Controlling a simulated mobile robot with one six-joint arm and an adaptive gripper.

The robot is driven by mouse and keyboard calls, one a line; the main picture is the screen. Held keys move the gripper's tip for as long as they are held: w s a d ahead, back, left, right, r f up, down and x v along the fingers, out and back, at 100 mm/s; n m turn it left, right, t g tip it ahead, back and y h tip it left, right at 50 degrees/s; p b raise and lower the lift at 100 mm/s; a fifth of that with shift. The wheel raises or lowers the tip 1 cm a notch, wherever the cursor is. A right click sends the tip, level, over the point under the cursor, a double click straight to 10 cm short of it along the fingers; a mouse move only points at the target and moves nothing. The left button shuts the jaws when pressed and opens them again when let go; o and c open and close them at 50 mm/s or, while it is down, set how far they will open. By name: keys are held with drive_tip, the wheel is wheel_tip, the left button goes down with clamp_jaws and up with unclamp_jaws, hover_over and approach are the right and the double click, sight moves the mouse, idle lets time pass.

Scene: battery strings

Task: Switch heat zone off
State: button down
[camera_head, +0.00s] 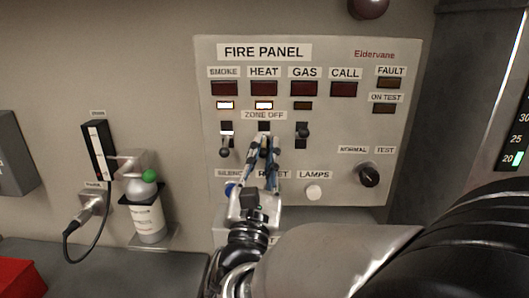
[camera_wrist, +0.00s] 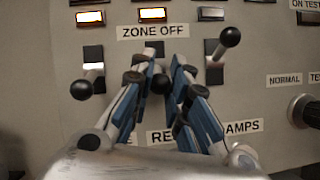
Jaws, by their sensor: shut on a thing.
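The fire panel (camera_head: 330,125) is on the wall, with a ZONE OFF row of three toggle switches. My gripper (camera_head: 265,140) is at the middle one, under HEAT. In the wrist view, its blue-grey fingers (camera_wrist: 162,84) are closed around the black knob of the heat switch (camera_wrist: 160,84). The upper part of that switch's slot shows above the knob; the lever itself is mostly hidden. The knob is about level with that of the smoke switch (camera_head: 225,151), whose lever points down. The gas switch (camera_head: 303,132) points up. The amber lamp under HEAT (camera_head: 264,105) is lit.
The amber lamp under SMOKE (camera_head: 225,105) is lit; the one under GAS (camera_head: 303,105) is dark. Below are a white LAMPS button (camera_head: 313,192) and a black rotary knob (camera_head: 369,175). A bottle (camera_head: 148,218) stands in a wall holder to the left.

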drive_tip(key=shift+f, duration=0.1)
drive_tip(key=c, duration=1.8)
unclamp_jaws()
drive_tip(key=v, duration=0.7)
drive_tip(key=shift+s+f, duration=0.1)
drive_tip(key=shift+s, duration=0.15)
